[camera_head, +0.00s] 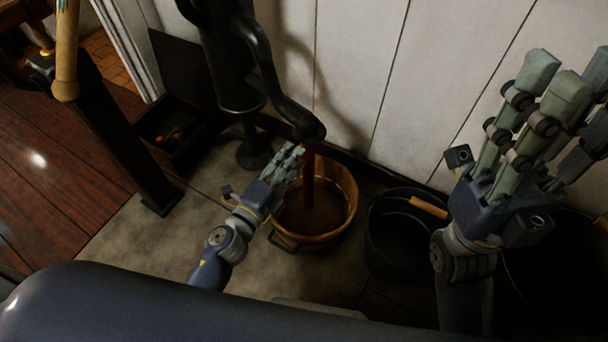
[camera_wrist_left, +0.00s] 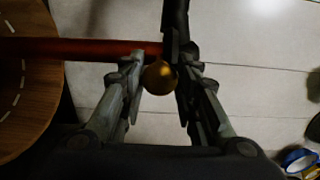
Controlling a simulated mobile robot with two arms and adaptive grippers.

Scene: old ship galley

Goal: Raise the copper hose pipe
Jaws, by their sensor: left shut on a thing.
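A reddish-brown upright column (camera_head: 309,178) runs from the dark pump spout (camera_head: 308,130) down into a wooden bucket (camera_head: 345,215). It lies crosswise in the left wrist view (camera_wrist_left: 90,47). I cannot tell whether it is a pipe or a stream. My left gripper (camera_head: 290,163) is beside this column, above the bucket's left rim. In the left wrist view, a round copper-gold piece (camera_wrist_left: 159,77) sits between its fingers, with a dark bar (camera_wrist_left: 176,22) beyond. The gold piece is hidden in the head view. My right gripper (camera_head: 548,105) is raised with fingers spread, empty.
The black pump body (camera_head: 228,60) stands against the pale plank wall. A dark pot (camera_head: 400,240) with a wooden handle stands right of the bucket. A dark open box (camera_head: 170,130) is at the left. Bare floor (camera_head: 140,240) lies at front left.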

